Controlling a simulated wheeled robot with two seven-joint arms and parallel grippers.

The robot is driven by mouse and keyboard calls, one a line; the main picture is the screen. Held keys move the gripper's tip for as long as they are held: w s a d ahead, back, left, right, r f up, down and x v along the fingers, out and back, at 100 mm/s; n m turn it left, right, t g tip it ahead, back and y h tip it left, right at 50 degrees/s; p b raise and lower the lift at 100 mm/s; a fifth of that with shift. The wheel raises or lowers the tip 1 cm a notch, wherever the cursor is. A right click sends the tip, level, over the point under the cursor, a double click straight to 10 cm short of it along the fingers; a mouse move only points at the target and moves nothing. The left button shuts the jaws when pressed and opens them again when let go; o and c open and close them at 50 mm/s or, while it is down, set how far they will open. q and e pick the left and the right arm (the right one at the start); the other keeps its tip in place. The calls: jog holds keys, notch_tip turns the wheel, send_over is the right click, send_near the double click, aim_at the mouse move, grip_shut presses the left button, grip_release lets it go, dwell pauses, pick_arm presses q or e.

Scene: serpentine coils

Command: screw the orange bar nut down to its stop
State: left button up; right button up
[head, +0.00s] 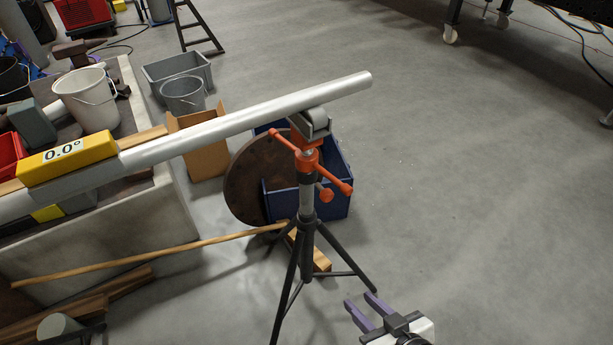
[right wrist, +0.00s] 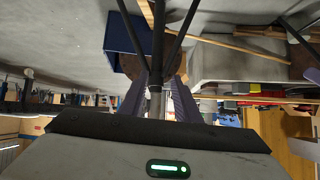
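The orange bar nut (head: 307,160), with a crossbar ending in knobs, sits around the upper post of a black tripod stand (head: 307,232). A lower orange knob (head: 326,195) is on the post. The stand's head holds up a long silver pipe (head: 250,118). My right gripper (head: 358,298) is open and empty, at the lower right, apart from the stand. In the right wrist view, the stand's post (right wrist: 156,98) appears between the two open fingers (right wrist: 160,90); the bar nut cannot be made out there.
A yellow level reading 0.0° (head: 66,160) lies on the pipe's left end, over a workbench (head: 172,215). A blue bin (head: 338,205) and a brown disc (head: 248,180) stand behind the tripod. A wooden strip (head: 150,255) reaches its legs.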

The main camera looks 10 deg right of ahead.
jog(key=w+d+r+t+y, duration=0.2)
jog(key=w+d+r+t, duration=0.15)
jog(key=w+r, duration=0.5)
jog(key=n+t+y, duration=0.2)
jog(key=y, duration=0.2)
send_near(336, 181)
jog(key=f, duration=0.1)
jog(key=shift+g+y, duration=0.25)
jog(key=shift+y, duration=0.05)
jog(key=x, duration=1)
jog(key=shift+w+d+r, duration=0.25)
jog(key=shift+w+d, duration=0.05)
jog(key=shift+w+a, duration=0.25)
jog(key=shift+w, duration=0.05)
pick_arm(q)
jog(key=shift+w+r, duration=0.3)
jog(key=shift+w, duration=0.2)
pick_arm(e)
jog(key=shift+c, duration=0.5)
grip_shut()
